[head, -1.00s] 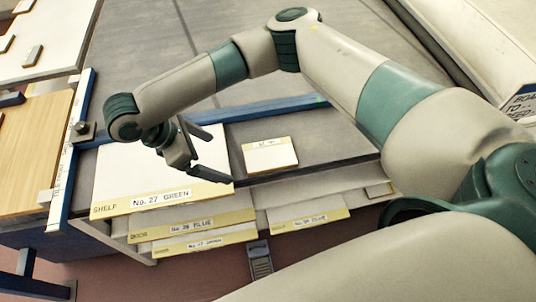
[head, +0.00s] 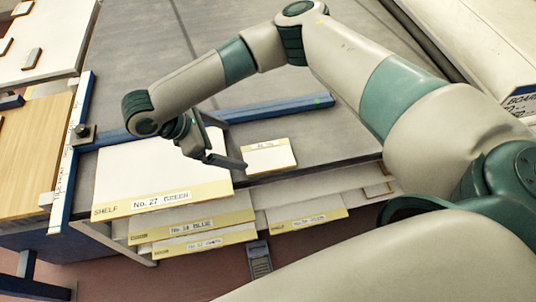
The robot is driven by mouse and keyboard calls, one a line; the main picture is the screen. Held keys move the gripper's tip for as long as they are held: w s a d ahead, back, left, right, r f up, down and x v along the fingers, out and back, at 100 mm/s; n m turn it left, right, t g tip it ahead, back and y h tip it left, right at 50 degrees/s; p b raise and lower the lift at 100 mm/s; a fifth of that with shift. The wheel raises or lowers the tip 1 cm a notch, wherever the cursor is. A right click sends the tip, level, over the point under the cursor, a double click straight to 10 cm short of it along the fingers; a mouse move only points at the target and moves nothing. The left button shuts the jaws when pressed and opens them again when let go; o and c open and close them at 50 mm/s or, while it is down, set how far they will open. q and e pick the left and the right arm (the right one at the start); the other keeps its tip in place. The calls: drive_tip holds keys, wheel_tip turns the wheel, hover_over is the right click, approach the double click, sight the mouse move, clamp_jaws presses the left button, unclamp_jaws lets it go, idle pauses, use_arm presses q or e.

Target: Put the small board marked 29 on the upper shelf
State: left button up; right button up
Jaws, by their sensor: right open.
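A small white board (head: 268,160) with a yellow strip along its far edge lies flat on the grey table. A label sits on the strip, but its marking is too small to read, so I cannot tell if it is 29. My right gripper (head: 232,144) is open and empty, just left of this board, above the right edge of the big No. 27 GREEN board (head: 150,170). One finger's tip is near the small board's left edge; I cannot tell if they touch. My left gripper is not in view. I cannot make out the upper shelf for sure.
A blue rail (head: 270,109) crosses the table behind the boards. Several labelled boards, one reading BLUE (head: 190,228), stick out below the table's front edge. A wooden panel (head: 40,150) is at left. Grey table (head: 200,50) is clear behind the rail.

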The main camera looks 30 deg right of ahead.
drive_tip(key=p, duration=0.2)
approach(266, 156)
drive_tip(key=shift+w+d+f, duration=0.2)
drive_tip(key=shift+d+f, duration=0.15)
drive_tip(key=shift+f, duration=0.4)
drive_tip(key=shift+d+f, duration=0.4)
drive_tip(key=shift+f, duration=0.05)
drive_tip(key=shift+s+d+f+p, duration=0.25)
drive_tip(key=shift+d+f+p, duration=0.25)
drive_tip(key=shift+d+f, duration=0.1)
drive_tip(key=shift+p+x, duration=0.55)
drive_tip(key=shift+x, duration=0.65)
drive_tip(key=shift+d+f, duration=0.35)
